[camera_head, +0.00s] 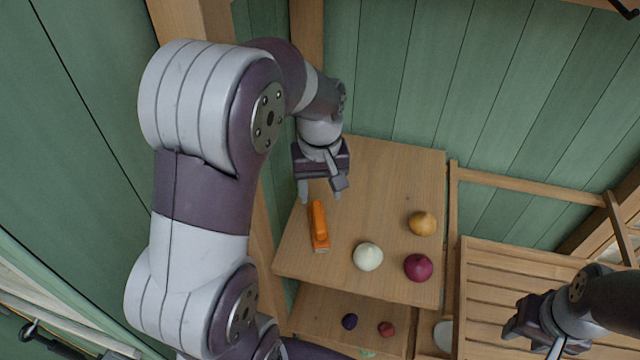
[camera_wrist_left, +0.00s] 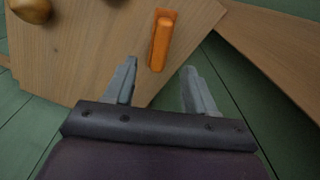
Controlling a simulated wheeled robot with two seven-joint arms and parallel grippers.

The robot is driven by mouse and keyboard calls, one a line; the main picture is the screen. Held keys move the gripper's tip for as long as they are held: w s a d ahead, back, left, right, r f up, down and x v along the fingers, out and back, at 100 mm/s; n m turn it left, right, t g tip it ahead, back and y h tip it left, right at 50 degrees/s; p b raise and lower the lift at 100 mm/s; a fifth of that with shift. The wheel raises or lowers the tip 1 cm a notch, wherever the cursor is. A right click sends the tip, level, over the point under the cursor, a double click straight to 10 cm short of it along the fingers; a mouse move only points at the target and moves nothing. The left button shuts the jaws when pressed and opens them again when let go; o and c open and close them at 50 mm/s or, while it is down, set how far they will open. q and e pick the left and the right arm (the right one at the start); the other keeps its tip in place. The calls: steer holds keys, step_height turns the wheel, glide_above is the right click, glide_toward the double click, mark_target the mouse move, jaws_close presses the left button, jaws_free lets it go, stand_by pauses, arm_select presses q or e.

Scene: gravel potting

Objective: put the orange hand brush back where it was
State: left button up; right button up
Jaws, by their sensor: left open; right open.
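The orange hand brush (camera_head: 319,226) lies on the wooden shelf top (camera_head: 390,180), near its left edge. It also shows in the left wrist view (camera_wrist_left: 161,42), just beyond the fingertips. My left gripper (camera_head: 320,196) is open and empty, just behind the brush in the head view. In the left wrist view its two fingers (camera_wrist_left: 158,72) are spread, with the brush's near end close to the gap between them. I cannot tell whether they touch it. My right gripper (camera_head: 538,345) is at the lower right, over the slatted bench, away from the brush.
On the same top stand a white (camera_head: 367,257), a dark magenta (camera_head: 418,267) and an orange-yellow onion-shaped object (camera_head: 422,223), right of the brush. A lower shelf (camera_head: 320,310) holds a dark purple (camera_head: 349,321) and a red item (camera_head: 386,329). A slatted bench (camera_head: 500,275) is at right. Green walls stand behind.

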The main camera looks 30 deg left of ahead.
arm_select(q)
steer(key=s+d+f+m+t, duration=0.1)
steer(key=s+d+f+m, duration=0.3)
steer(key=s+m, duration=0.3)
steer(key=shift+s+d, duration=0.55)
steer(key=shift+s, duration=0.3)
steer(key=shift+w+f, duration=0.1)
